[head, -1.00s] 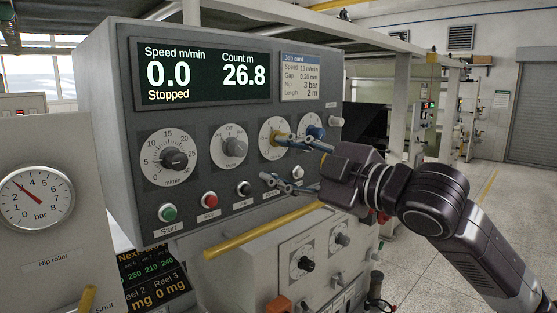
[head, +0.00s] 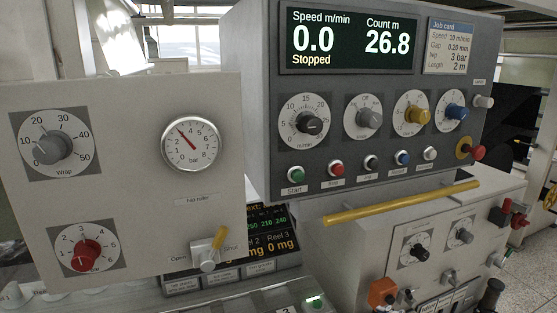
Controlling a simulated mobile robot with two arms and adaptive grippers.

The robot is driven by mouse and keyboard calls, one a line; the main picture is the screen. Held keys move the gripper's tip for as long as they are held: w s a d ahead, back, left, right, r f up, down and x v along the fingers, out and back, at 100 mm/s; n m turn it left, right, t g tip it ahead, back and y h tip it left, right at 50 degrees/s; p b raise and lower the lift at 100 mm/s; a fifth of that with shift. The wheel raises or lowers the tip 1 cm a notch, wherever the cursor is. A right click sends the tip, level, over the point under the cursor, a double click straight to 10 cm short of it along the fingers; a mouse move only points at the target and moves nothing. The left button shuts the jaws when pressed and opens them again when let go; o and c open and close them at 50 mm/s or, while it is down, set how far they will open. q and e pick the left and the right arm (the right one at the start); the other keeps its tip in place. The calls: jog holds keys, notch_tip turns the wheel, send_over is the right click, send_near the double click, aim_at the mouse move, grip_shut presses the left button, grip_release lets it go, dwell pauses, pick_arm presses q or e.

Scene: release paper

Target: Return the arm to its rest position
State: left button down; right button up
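Neither of my arms nor grippers shows in the head view now. The grey control console (head: 262,130) has a screen (head: 348,42) reading speed 0.0, count 26.8 and "Stopped". All of these stand clear of any gripper in this view.
A pale panel (head: 120,130) at left carries a grey Wrap knob (head: 52,149), a pressure gauge (head: 191,143), a red knob (head: 86,256) and a yellow-handled lever (head: 212,250). A yellow bar (head: 400,202) juts out below the console. Floor (head: 530,270) shows at right.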

jog(key=s+f+m+g+h, duration=0.1)
jog(key=s+f+m+g, duration=0.2)
jog(key=s+f, duration=0.8)
jog(key=s+f+m+g+h, duration=0.1)
jog(key=s+f+m+g, duration=0.25)
jog(key=s+f, duration=0.7)
jog(key=s+f+g+b, duration=0.1)
jog(key=s+f+b, duration=0.1)
jog(key=f, duration=1.2)
jog(key=s+f+g+b, duration=0.1)
jog(key=s+f+b, duration=0.15)
jog(key=f, duration=1.15)
jog(key=s+d+f+b, duration=0.2)
jog(key=s+d+f, duration=0.1)
jog(key=s+f, duration=1.4)
notch_tip(320, 180, down, 2)
jog(key=shift+d+f+n+g+h, duration=0.2)
jog(key=shift+n+g+h, duration=0.15)
jog(key=shift+g+h, duration=0.1)
jog(key=shift+s, duration=0.1)
